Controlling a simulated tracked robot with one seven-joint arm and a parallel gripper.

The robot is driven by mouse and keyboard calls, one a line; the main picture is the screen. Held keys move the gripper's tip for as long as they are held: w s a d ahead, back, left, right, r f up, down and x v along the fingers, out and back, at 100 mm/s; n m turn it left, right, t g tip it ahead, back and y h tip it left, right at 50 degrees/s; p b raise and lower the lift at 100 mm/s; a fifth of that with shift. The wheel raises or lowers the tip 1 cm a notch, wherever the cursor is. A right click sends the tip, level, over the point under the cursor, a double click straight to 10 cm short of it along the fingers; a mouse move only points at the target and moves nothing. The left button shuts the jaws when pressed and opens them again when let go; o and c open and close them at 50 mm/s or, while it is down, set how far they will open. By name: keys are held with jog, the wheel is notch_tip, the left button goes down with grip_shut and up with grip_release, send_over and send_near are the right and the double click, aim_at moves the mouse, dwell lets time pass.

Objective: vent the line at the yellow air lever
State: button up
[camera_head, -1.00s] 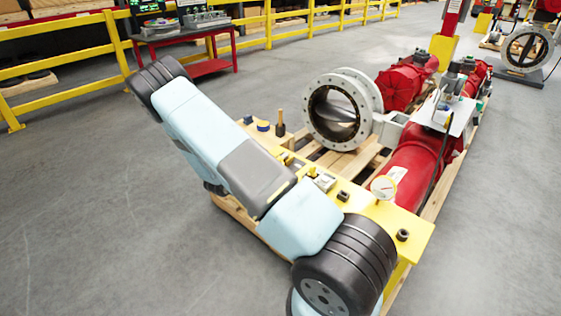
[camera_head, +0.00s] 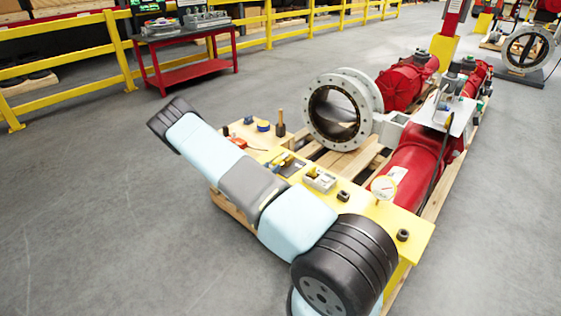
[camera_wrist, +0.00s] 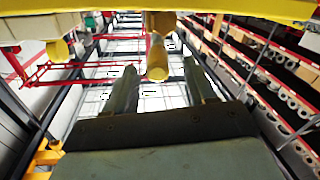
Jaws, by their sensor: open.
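In the wrist view my gripper (camera_wrist: 160,72) is open, its two dark fingers spread apart. A yellow rounded bar (camera_wrist: 157,50), which looks like the yellow air lever, hangs from the top of the view and ends between the fingertips. Neither finger visibly closes on it, and I cannot tell its exact depth. In the head view my gripper is hidden behind my arm. Small fittings (camera_head: 283,161) stand on the yellow bench plate (camera_head: 408,222), but I cannot single out the lever there.
A white pressure gauge (camera_head: 383,187), a pale box (camera_head: 320,180) and dark knobs stand on the plate. Behind are a grey flanged valve (camera_head: 310,110) and red actuator cylinder (camera_head: 415,160). A second yellow stub (camera_wrist: 57,50) shows in the wrist view. Floor at left is clear.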

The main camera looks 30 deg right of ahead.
aim_at(278, 160)
jog(key=x, duration=0.6)
jog(key=shift+w+d, duration=0.15)
jog(key=shift+d, duration=0.05)
grip_shut()
dwell(0.4)
